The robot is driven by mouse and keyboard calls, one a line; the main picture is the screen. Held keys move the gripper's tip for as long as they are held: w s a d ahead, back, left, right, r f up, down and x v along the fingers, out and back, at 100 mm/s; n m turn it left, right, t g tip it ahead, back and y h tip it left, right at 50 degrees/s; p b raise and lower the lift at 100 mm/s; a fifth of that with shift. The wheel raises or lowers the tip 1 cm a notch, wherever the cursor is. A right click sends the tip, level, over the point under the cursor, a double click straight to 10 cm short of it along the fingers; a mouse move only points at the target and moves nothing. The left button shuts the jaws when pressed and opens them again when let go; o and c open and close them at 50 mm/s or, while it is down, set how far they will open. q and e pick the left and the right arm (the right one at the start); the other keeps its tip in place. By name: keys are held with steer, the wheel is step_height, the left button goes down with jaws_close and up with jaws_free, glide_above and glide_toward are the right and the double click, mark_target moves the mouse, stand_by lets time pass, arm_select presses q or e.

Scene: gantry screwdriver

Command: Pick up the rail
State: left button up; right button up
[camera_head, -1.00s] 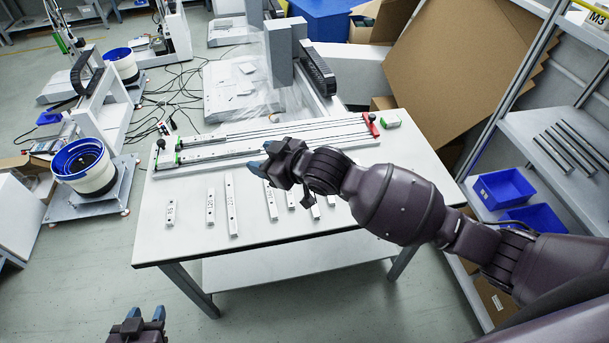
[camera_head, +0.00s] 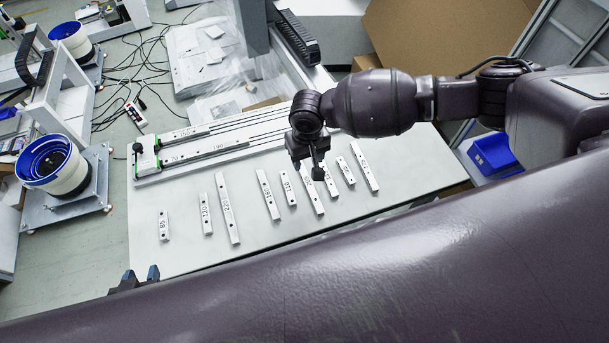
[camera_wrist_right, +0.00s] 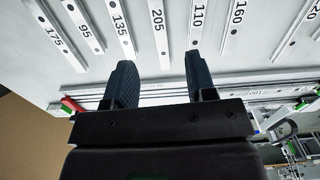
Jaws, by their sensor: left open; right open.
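Several white numbered rails lie apart on the table (camera_head: 190,255). They include the 85 rail (camera_head: 164,226), the 220 rail (camera_head: 228,209), the 160 rail (camera_head: 268,195), the 110 rail (camera_wrist_right: 197,22) and the 175 rail (camera_head: 364,167). My right gripper (camera_head: 311,170) is open and empty, pointing down above the right-hand group and partly covering it. In the right wrist view, the 205 rail (camera_wrist_right: 160,35) shows between its spread fingers, with the 135 rail (camera_wrist_right: 121,25) beside the left finger. My left gripper (camera_head: 141,276) is open at the table's front left edge, mostly hidden.
A long rail fixture (camera_head: 225,146) with a green-trimmed end block lies along the table's back. A blue-and-white bowl feeder (camera_head: 52,165) stands left of the table. A blue bin (camera_head: 492,155) is at the right. My own dark body part covers the bottom.

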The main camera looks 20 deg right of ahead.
mark_target(308, 181)
steer(key=shift+m, duration=0.3)
step_height(308, 181, down, 11)
steer(key=shift+d+r+b, duration=0.15)
steer(key=shift+b, duration=0.3)
jaws_close()
